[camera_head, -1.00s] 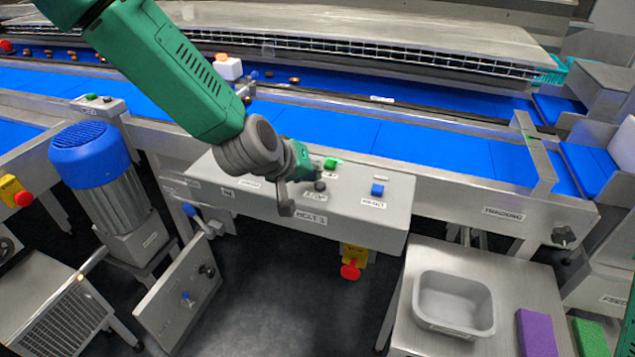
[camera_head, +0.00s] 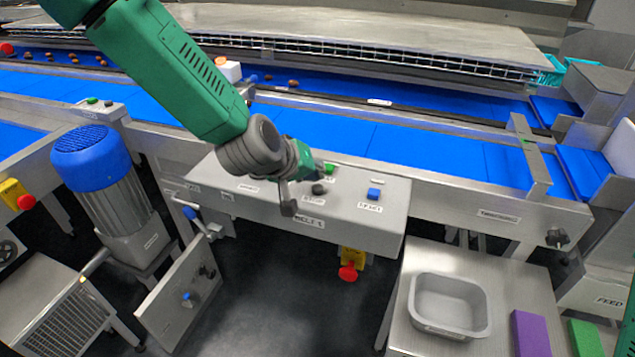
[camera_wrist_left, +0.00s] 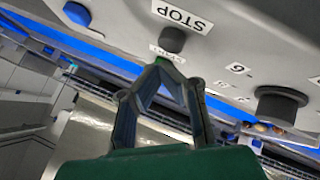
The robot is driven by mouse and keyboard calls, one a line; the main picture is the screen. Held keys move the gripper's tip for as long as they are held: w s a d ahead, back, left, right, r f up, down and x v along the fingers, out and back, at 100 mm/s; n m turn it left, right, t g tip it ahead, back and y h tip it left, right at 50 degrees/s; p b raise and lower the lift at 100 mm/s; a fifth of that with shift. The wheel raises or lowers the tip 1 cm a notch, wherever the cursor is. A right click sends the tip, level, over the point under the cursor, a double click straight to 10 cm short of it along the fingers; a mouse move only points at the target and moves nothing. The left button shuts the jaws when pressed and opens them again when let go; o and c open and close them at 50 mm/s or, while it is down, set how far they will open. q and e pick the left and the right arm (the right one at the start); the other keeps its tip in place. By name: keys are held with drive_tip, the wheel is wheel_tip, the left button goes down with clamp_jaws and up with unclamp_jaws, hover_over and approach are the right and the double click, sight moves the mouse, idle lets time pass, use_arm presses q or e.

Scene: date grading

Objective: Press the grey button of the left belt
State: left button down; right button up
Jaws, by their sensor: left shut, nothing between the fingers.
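A sloping grey control panel (camera_head: 385,230) carries a dark grey button (camera_head: 319,189) beside a STOP label, a green button (camera_head: 330,169) behind it and a blue button (camera_head: 374,193) to the right. The grey button also shows in the left wrist view (camera_wrist_left: 172,40), beyond the fingertips. My left gripper (camera_head: 318,178) is shut and empty, its tips close to the grey and green buttons. I cannot tell whether they touch. In the left wrist view the shut fingers (camera_wrist_left: 163,66) overlap the green button. My right gripper is not in view.
A blue belt (camera_head: 430,150) runs behind the panel. A smaller panel with green and dark buttons (camera_head: 98,104) stands at the left. A red emergency button (camera_head: 348,273) hangs below the control panel. A blue-capped motor (camera_head: 88,160) stands left, a grey tray (camera_head: 449,333) lower right.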

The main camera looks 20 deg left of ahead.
sight(315, 187)
use_arm(q)
drive_tip(key=shift+d, duration=0.1)
wheel_tip(315, 187, up, 5)
drive_tip(key=p, duration=0.4)
idle(0.5)
idle(0.4)
